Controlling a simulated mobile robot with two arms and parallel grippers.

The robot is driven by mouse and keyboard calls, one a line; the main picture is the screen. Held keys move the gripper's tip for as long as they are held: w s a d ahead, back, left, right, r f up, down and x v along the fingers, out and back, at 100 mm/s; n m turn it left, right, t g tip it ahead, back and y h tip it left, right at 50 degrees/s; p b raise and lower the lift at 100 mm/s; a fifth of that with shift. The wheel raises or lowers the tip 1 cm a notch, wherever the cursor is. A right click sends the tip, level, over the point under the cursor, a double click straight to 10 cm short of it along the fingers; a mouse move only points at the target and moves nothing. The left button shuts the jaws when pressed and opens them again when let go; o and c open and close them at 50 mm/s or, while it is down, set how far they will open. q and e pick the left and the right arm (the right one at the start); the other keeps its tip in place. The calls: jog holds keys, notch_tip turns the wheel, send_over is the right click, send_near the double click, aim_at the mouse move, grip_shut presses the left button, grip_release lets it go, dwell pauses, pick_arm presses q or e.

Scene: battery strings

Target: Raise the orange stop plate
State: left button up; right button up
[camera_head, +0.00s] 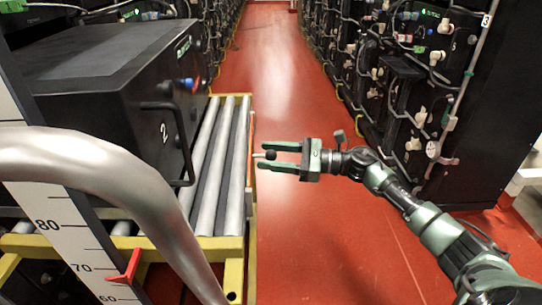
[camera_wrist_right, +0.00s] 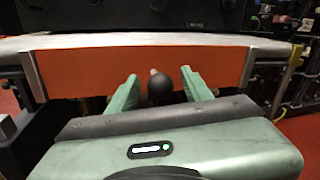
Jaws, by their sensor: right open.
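The orange stop plate (camera_wrist_right: 85,72) spans wide across the right wrist view, between two metal side guides and below a pale roller. In the head view it shows only as a thin orange edge (camera_head: 252,128) along the right side of the roller bed. A round black knob (camera_wrist_right: 160,86) on a short stem stands out in front of the plate. My right gripper (camera_head: 268,156) is open, with its fingers on either side of the black knob. I cannot tell whether either finger touches it. My left gripper is not in view.
A black battery box (camera_head: 100,90) marked 2 sits on the roller bed (camera_head: 233,165) of a yellow-framed cart. A curved metal handle (camera_head: 100,165) and a height scale (camera_head: 75,245) stand in front. Battery racks line the right side. The red aisle floor (camera_head: 290,60) is clear.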

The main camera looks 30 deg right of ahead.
grip_shut()
dwell(1.4)
